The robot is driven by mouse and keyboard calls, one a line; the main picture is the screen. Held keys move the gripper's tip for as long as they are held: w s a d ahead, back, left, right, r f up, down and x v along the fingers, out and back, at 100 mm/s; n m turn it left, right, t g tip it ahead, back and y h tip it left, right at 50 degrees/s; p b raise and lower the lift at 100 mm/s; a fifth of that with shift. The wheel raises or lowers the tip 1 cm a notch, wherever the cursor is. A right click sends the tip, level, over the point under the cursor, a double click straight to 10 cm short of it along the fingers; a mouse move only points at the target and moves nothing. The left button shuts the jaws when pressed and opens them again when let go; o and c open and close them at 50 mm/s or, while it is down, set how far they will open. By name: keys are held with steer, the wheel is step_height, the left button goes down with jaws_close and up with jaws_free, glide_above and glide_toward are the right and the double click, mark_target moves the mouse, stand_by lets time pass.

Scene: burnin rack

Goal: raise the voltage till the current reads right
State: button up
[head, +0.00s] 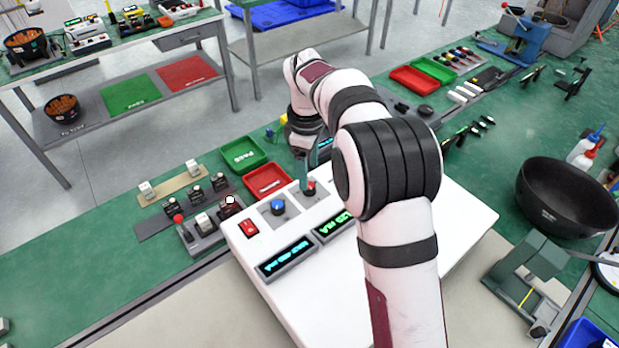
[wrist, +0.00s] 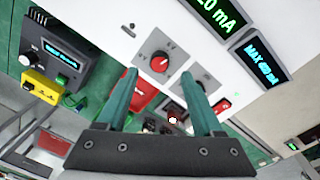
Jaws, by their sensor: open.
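The white supply box (head: 440,215) stands on the bench under my arm. Its red-capped knob (head: 310,187) also shows in the wrist view (wrist: 160,63), on a grey plate with small scale marks. My gripper (head: 306,180) is open, its teal fingertips (wrist: 159,74) appearing either side of that knob; I cannot tell whether they touch it. A blue knob (head: 278,207) sits beside it; a finger hides it in the wrist view. A green display (wrist: 217,12) ends in "20 mA", its front digits cut off. A blue display (wrist: 262,61) reads about "MAX 400 mA". A red switch (head: 252,227) is at the corner.
A green tray (head: 243,154) and a red tray (head: 267,180) lie just behind the box. Small boards and parts sit on a dark strip (head: 160,220) to its left. A black bowl (head: 568,205) and a grey-green press (head: 530,270) stand to the right.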

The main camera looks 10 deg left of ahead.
mark_target(309, 189)
step_height(309, 189, down, 5)
steer(key=shift+w+r, duration=0.15)
jaws_close()
stand_by(0.4)
